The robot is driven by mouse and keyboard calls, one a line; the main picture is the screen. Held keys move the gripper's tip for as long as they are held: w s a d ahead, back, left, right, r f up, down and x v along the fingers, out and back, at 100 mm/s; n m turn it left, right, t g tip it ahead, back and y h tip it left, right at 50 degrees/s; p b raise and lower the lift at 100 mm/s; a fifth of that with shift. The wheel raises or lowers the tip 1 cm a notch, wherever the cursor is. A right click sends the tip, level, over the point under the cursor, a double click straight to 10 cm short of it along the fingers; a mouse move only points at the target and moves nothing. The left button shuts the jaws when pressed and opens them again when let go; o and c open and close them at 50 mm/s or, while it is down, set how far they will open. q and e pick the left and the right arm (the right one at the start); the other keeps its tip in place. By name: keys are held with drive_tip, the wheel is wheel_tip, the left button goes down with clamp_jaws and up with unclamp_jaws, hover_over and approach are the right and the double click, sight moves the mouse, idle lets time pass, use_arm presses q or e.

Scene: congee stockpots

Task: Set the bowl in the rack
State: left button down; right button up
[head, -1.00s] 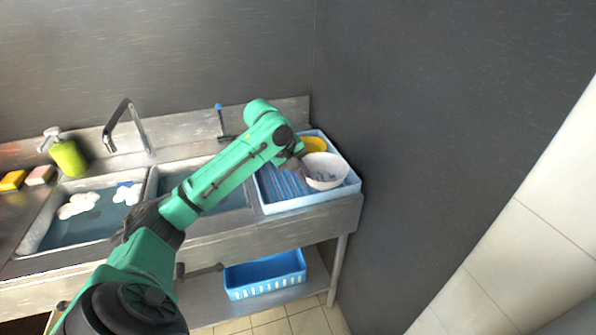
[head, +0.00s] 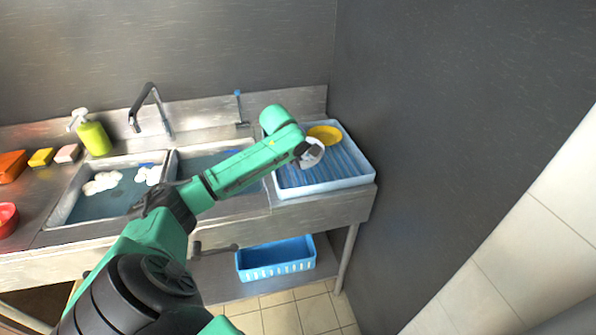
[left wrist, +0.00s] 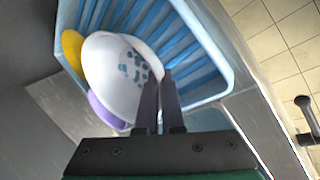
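The white bowl (head: 314,154) with blue-grey marks inside is tilted at my left gripper (head: 303,153), over the blue rack tray (head: 325,186). In the left wrist view the bowl (left wrist: 108,78) fills the upper left, and the rack (left wrist: 205,45) lies beyond it. The two fingers of my left gripper (left wrist: 160,88) are close together at the bowl's rim, one on the inner side and one on the outer. Whether the bowl touches the rack is unclear. My right gripper is not in view.
A yellow dish (head: 325,132) sits at the rack's back. A purple dish (left wrist: 105,112) shows partly behind the bowl in the left wrist view. The dark wall (head: 420,150) stands close right of the rack. Sinks, a tap (head: 150,105) and a green soap bottle (head: 94,138) are left.

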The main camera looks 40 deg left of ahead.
use_arm(q)
wheel_tip(320, 180, down, 4)
drive_tip(key=shift+f, duration=0.2)
drive_tip(key=c, duration=1.1)
unclamp_jaws()
drive_tip(key=shift+o, duration=0.2)
drive_tip(key=b+v, duration=0.1)
drive_tip(key=v, duration=1.1)
